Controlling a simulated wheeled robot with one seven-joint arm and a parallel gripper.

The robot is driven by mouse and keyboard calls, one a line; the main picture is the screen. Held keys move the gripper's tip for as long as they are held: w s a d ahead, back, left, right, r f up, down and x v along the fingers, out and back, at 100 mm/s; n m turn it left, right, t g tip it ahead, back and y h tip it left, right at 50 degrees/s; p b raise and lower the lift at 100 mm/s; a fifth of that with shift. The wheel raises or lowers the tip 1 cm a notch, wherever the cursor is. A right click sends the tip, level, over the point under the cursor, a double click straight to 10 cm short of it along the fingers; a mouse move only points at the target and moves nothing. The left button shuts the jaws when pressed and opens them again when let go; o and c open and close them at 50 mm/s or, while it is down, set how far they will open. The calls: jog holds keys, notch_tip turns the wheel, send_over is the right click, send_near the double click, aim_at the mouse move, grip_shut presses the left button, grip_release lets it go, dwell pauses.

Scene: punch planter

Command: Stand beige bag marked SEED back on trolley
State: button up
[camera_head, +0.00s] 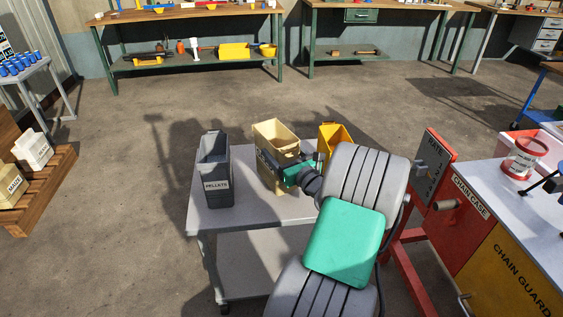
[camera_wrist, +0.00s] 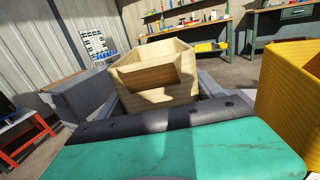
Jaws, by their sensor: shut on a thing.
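The beige bag (camera_head: 276,132) is an open-topped, box-like container above the middle of the trolley (camera_head: 240,212). It looks upright, and no SEED mark shows on the sides I can see. In the wrist view the beige bag (camera_wrist: 150,77) is straight ahead, with a grey finger on each side. My gripper (camera_head: 270,163) is shut on it from the right and front. My arm and gripper hide part of its lower front. I cannot tell whether its base touches the trolley top.
A grey bag marked PELLETS (camera_head: 215,170) stands on the trolley to the left. A yellow bag (camera_head: 334,136) is close on the right, partly behind my arm. A red and yellow cabinet (camera_head: 497,240) stands at far right. A pallet with white and beige bags (camera_head: 40,190) lies at far left.

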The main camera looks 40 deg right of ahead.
notch_tip(320, 180, down, 2)
jog(key=shift+f+b, duration=0.25)
jog(key=shift+b, duration=0.05)
jog(key=o, duration=1.6)
jog(key=shift+f, duration=0.3)
jog(key=o, duration=0.5)
jog(key=shift+r, duration=0.1)
